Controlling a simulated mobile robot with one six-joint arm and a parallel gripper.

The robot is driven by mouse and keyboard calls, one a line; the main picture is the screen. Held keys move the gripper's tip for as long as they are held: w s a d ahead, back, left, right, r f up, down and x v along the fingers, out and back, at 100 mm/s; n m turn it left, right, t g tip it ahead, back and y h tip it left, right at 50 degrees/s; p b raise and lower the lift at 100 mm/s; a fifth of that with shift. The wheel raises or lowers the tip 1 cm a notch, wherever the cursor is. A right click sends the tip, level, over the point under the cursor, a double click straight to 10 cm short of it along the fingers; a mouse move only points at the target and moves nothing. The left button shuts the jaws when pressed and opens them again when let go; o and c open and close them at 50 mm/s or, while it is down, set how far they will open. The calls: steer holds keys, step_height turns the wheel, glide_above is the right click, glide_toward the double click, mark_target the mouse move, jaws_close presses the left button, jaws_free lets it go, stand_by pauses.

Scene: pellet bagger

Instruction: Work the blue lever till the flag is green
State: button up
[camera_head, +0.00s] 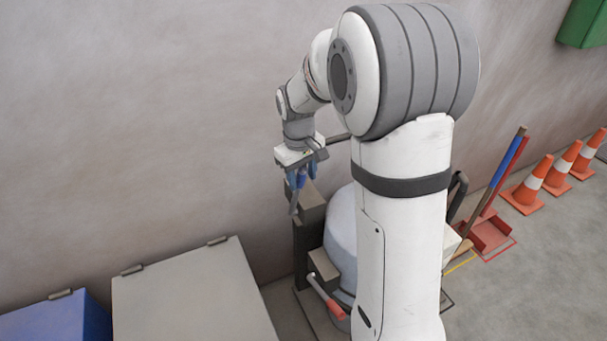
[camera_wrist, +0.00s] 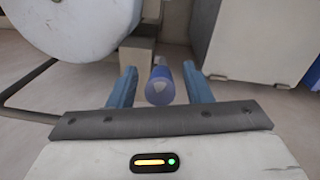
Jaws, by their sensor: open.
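The blue lever's rounded grip (camera_wrist: 158,92) shows end-on in the wrist view, with a pale mark on its end. It lies between the two blue fingers of my gripper (camera_wrist: 159,70), with a visible gap on each side. In the head view my gripper (camera_head: 299,180) hangs at the top of the machine's dark post (camera_head: 308,245), fingers down. There the blue grip and the blue fingers overlap and are hard to tell apart. My gripper is open. I cannot make out the flag in either view; my arm covers part of the machine.
A second lever with a red grip (camera_head: 333,307) sticks out low on the machine. The pale round drum (camera_head: 341,235) stands behind my arm. A grey box (camera_head: 190,295) and a blue box (camera_head: 55,318) stand left. Orange cones (camera_head: 530,185) line the right wall.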

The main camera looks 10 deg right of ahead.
steer(key=shift+c, duration=0.6)
jaws_close()
steer(key=shift+d, duration=0.1)
